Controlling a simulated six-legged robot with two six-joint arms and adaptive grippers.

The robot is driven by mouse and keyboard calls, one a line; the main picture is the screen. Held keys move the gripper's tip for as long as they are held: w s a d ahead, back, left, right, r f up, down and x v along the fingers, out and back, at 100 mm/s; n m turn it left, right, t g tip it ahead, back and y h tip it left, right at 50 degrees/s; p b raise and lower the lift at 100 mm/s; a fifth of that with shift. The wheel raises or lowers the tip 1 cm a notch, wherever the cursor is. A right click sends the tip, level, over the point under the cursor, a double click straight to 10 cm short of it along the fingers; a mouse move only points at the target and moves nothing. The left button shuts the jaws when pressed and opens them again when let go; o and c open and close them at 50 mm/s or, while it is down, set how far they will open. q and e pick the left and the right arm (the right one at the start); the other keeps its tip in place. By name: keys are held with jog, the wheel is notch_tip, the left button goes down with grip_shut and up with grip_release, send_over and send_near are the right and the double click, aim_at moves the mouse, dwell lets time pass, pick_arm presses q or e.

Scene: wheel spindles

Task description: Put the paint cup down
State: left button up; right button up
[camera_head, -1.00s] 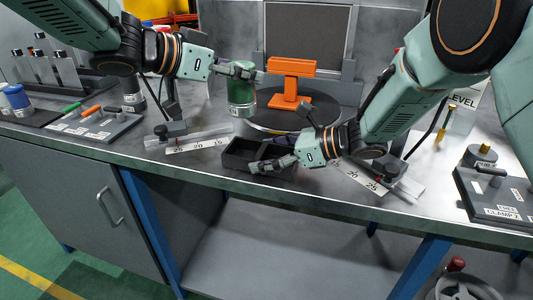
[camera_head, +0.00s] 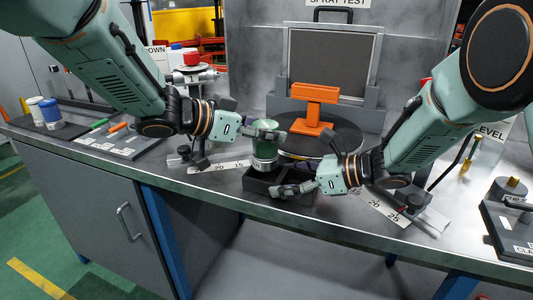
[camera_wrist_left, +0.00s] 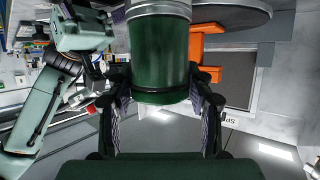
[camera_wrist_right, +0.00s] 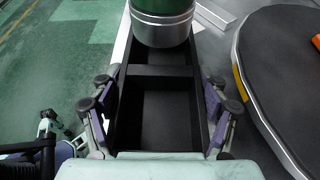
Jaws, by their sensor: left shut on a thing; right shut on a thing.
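The paint cup (camera_head: 264,150) is green with a bare metal lower band. My left gripper (camera_head: 266,134) is shut around its green body, and the left wrist view shows a finger on each side of the cup (camera_wrist_left: 160,55). The cup is upright over the far compartment of a black two-compartment tray (camera_head: 257,183). In the right wrist view, the cup's metal base (camera_wrist_right: 162,30) hides much of that compartment; I cannot tell whether it touches the floor. My right gripper (camera_head: 296,190) is shut on the tray's near part, whose compartment (camera_wrist_right: 152,110) is empty.
An orange stand (camera_head: 313,110) sits on a dark round turntable (camera_head: 345,137) just behind the tray. Rulers with slides flank the tray (camera_head: 222,167). The bench's front edge is close.

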aim_at(253, 146)
pick_arm(q)
jog(key=shift+f, duration=2.25)
jog(key=o, duration=1.4)
jog(key=shift+f, duration=0.15)
jog(key=shift+o, duration=0.2)
jog(key=shift+s+a+r, duration=0.1)
jog(key=shift+a+r, duration=0.15)
jog(key=shift+r, duration=0.05)
jog(key=v, duration=1.1)
jog(key=shift+s, duration=0.2)
jog(key=shift+a, duration=0.15)
